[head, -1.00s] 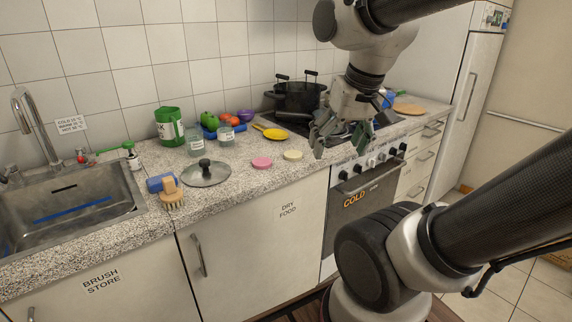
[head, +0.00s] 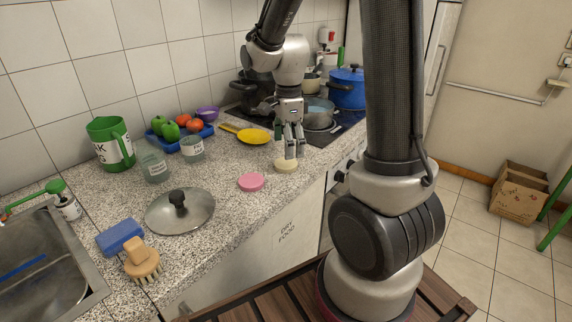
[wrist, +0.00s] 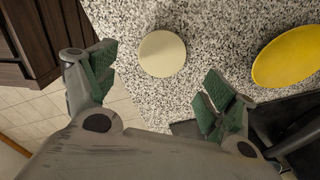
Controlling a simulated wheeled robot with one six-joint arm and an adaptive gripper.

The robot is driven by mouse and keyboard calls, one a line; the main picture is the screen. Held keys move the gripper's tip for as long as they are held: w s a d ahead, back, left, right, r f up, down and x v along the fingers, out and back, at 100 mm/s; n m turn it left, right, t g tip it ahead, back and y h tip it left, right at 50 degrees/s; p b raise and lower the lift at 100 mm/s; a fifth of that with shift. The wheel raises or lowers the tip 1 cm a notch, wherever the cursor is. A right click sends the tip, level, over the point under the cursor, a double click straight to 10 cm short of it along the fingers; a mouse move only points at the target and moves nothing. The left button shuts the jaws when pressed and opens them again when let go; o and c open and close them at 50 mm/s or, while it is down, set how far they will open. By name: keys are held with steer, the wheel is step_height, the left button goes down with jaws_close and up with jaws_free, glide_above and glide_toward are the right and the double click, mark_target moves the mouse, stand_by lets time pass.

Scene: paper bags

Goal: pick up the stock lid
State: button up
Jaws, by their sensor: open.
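A round glass lid (head: 180,212) with a metal rim and a black knob (head: 178,198) lies flat on the speckled counter, left of centre in the head view. It is outside the wrist view. My gripper (head: 290,150) is to its right and farther back, pointing down by a cream disc (head: 286,166). In the wrist view my gripper (wrist: 163,72) has its green-padded fingers wide apart with nothing between them. The cream disc also shows there (wrist: 162,54), beyond the fingers.
A pink disc (head: 251,182) lies between the lid and my gripper. A blue sponge (head: 120,236) and wooden brush (head: 142,262) are left of the lid, glass jars (head: 153,164) behind it. A yellow spoon rest (head: 254,136), black pot (head: 250,92) and blue pot (head: 347,88) stand farther back.

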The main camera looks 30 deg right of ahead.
mark_target(287, 162)
step_height(287, 162, down, 5)
steer(key=shift+a+r, duration=0.1)
steer(key=c, duration=0.8)
